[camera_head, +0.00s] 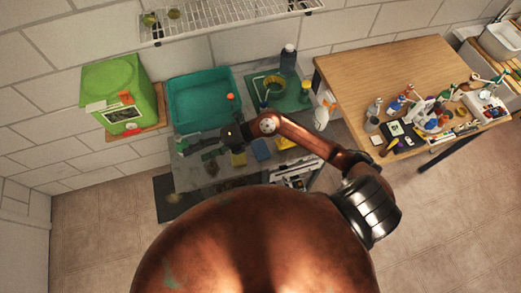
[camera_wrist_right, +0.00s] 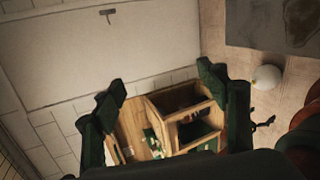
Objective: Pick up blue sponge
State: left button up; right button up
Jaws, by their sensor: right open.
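A small blue sponge (camera_head: 261,149) lies on the grey counter (camera_head: 205,180) in the head view, just below my right forearm. A yellow-green block (camera_head: 239,158) is to its left and a yellow item (camera_head: 285,143) to its right. My right gripper (camera_head: 190,145) is over the counter, left of the sponge and apart from it. In the right wrist view its two dark fingers (camera_wrist_right: 162,78) are spread with nothing between them near the tips. The sponge is not visible in that view. My left gripper is not in view.
A teal basin (camera_head: 172,103) and a green mat (camera_head: 299,103) with pots and bottles stand behind. A green box (camera_head: 112,85) is at left, a wire shelf (camera_head: 235,18) above. A cluttered wooden table (camera_head: 370,62) is at right. The wrist view shows a wooden box frame (camera_wrist_right: 152,110).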

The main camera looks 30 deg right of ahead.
jog(key=d+f+n+g+h, duration=0.1)
jog(key=d+f+g+h, duration=0.2)
jog(key=f, duration=0.4)
jog(key=h, duration=0.9)
send_over(261, 149)
jog(key=shift+m+g, duration=0.4)
jog(key=f, duration=0.7)
jog(key=shift+w+a+f, duration=0.1)
jog(key=shift+a+f, duration=0.05)
jog(key=shift+a, duration=0.2)
jog(key=shift+d+f+h, duration=0.25)
jog(key=shift+d+h, duration=0.05)
notch_tip(261, 149, down, 6)
jog(key=shift+f+p, duration=0.1)
jog(key=shift+p, duration=0.75)
jog(key=shift+f, duration=0.5)
jog(key=shift+c, duration=0.5)
jog(key=c, duration=0.7)
